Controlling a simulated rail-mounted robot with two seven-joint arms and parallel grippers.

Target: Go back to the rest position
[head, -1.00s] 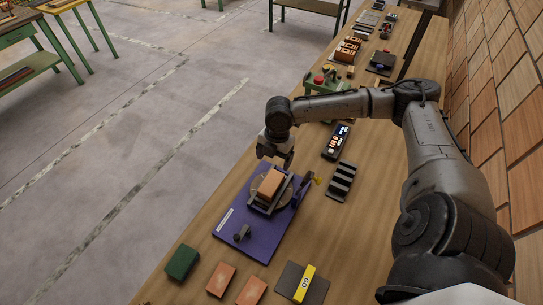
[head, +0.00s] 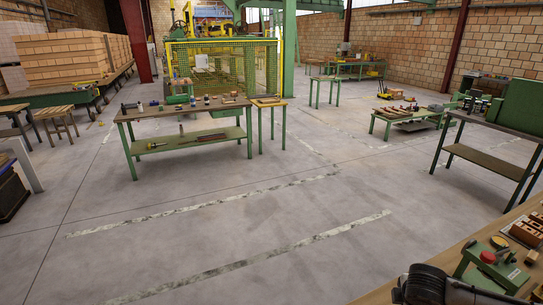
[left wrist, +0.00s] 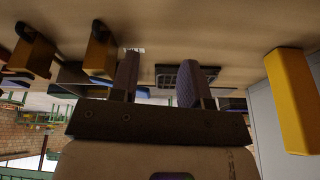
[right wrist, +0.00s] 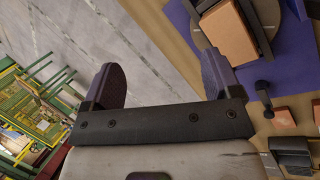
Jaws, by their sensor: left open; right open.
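My right gripper (right wrist: 160,78) is open in the right wrist view, with nothing between its fingers. To its right, a terracotta brick (right wrist: 230,32) sits in a fixture on a purple board (right wrist: 282,72). My left gripper (left wrist: 160,80) is open in the left wrist view, with no object clearly held between its fingers. Neither gripper shows in the head view; only a dark part of my arm (head: 440,287) shows at the bottom right.
A wooden bench (head: 385,296) with a green device (head: 490,268) is at the lower right. A green-legged table (head: 185,125) stands ahead, with a yellow fence (head: 225,65) behind. Open floor lies between. A yellow block (left wrist: 288,100) shows right of my left gripper.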

